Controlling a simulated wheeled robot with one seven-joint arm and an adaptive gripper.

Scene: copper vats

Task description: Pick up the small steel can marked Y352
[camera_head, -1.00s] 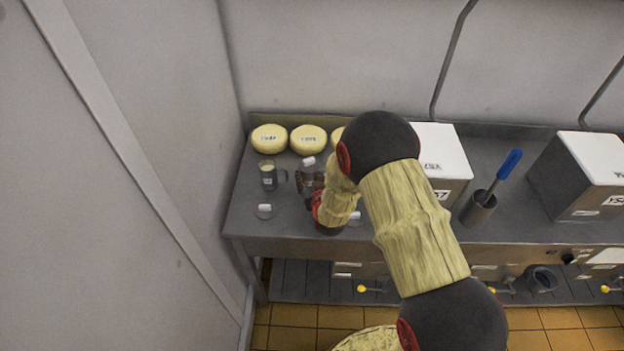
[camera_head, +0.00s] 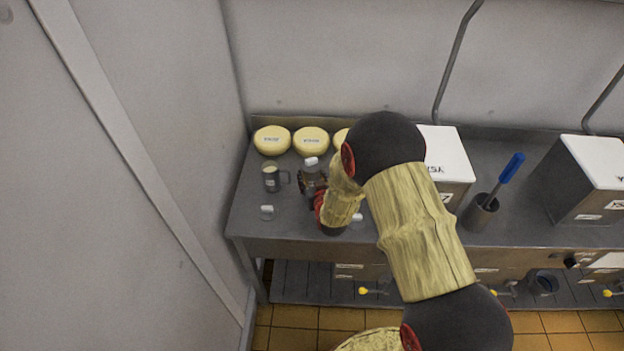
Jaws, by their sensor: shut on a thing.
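My gripper (camera_head: 313,184) is over the left part of the steel bench, partly hidden by my own arm. It is shut on a small steel can (camera_head: 311,172) with a white top or label. The marking on this can is too small to read. Whether the can touches the bench or hangs just above it, I cannot tell. The can is right of a grey mug (camera_head: 271,178) and in front of the yellow cheese wheels.
Yellow cheese wheels (camera_head: 272,140) line the back of the bench (camera_head: 245,215). Small white-topped pieces (camera_head: 267,212) lie near the front. A white box (camera_head: 447,155), a pot with a blue-handled tool (camera_head: 481,212) and another box (camera_head: 585,185) stand right. A wall closes the left.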

